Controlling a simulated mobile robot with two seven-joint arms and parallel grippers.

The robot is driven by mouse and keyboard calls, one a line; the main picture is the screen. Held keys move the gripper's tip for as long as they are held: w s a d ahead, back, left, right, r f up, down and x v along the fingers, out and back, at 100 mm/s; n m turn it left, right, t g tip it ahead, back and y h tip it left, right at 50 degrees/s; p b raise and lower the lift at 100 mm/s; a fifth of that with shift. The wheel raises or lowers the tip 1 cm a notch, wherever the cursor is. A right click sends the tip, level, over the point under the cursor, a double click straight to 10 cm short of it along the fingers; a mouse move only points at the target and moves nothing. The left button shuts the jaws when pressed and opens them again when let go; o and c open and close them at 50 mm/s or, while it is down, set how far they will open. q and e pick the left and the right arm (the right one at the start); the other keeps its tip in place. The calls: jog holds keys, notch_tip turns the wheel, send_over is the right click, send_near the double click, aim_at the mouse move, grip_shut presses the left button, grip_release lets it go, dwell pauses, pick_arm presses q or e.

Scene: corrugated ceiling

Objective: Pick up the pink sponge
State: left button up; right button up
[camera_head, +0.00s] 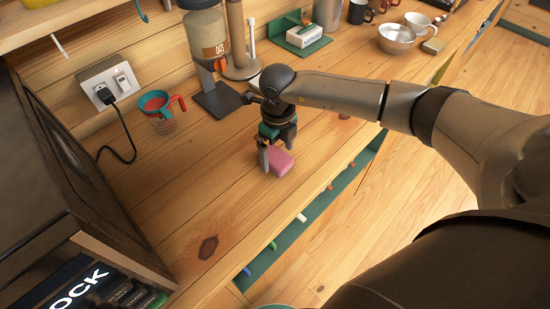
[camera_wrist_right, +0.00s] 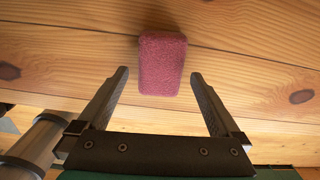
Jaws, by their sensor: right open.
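The pink sponge (camera_head: 281,163) lies on the wooden counter (camera_head: 190,215), near its front edge. My right gripper (camera_head: 277,160) is over the counter right at the sponge, pointing down, and partly covers it in the head view. In the right wrist view the sponge (camera_wrist_right: 162,64) lies just beyond the fingertips, centred across the gap between them. My left gripper is not in view.
A cup with a red handle (camera_head: 157,112), a dispenser (camera_head: 208,50) and a socket with a plugged cord (camera_head: 109,86) are at the back. The counter left of the sponge is clear.

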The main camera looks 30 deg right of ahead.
aim_at(277, 158)
notch_tip(277, 158, down, 2)
jog(key=shift+f, duration=0.15)
jog(key=c, duration=1.3)
notch_tip(277, 158, up, 20)
dwell(0.3)
